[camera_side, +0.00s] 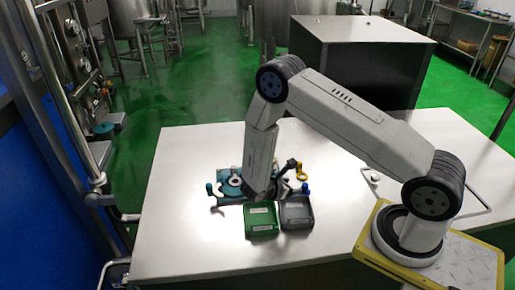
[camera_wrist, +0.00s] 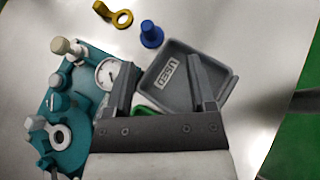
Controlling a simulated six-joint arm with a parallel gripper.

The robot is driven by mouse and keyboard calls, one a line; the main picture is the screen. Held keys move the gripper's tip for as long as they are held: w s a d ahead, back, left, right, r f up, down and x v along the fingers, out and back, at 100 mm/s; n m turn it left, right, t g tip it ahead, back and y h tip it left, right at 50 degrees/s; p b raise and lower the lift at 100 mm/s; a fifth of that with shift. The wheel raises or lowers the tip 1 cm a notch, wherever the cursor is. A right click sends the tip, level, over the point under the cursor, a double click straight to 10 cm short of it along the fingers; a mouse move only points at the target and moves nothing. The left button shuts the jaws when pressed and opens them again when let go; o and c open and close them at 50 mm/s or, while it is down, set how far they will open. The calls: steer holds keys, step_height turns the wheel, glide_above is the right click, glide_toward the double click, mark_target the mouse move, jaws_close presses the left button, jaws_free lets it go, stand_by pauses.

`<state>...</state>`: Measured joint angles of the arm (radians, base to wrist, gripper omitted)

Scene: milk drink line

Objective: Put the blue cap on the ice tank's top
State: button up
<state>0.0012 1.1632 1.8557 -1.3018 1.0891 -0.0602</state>
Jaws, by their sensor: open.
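The blue cap (camera_wrist: 151,36) stands on the table just beyond the far edge of the grey tray in the wrist view; in the side view it is a small blue spot (camera_side: 305,188). My gripper (camera_wrist: 159,63) is open, with nothing between its fingers. Its fingers show over the near-left part of the grey tray, apart from the cap. The teal unit (camera_wrist: 62,104), with a gauge and several knobs, is at the left in the wrist view and behind the trays in the side view (camera_side: 229,176). I cannot tell which part is the ice tank's top.
The grey tray (camera_wrist: 226,84) bears a "USED" label and looks empty. A green tray (camera_side: 261,222) sits beside it, mostly hidden in the wrist view. A yellow ring-shaped piece (camera_wrist: 122,18) lies near the cap. The white table (camera_side: 190,240) is clear at front left.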

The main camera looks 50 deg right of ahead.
steer(key=s+a+r+m+t+y, duration=0.2)
steer(key=a+r+m+y, duration=0.4)
steer(key=r, duration=0.4)
steer(key=s+a+r+m+t+y, duration=0.3)
steer(key=a+r+m+y, duration=0.3)
steer(key=a+r+m, duration=0.2)
steer(key=shift+s+a+r+m, duration=0.45)
steer(key=shift+a+r, duration=0.15)
steer(key=shift+r, duration=0.3)
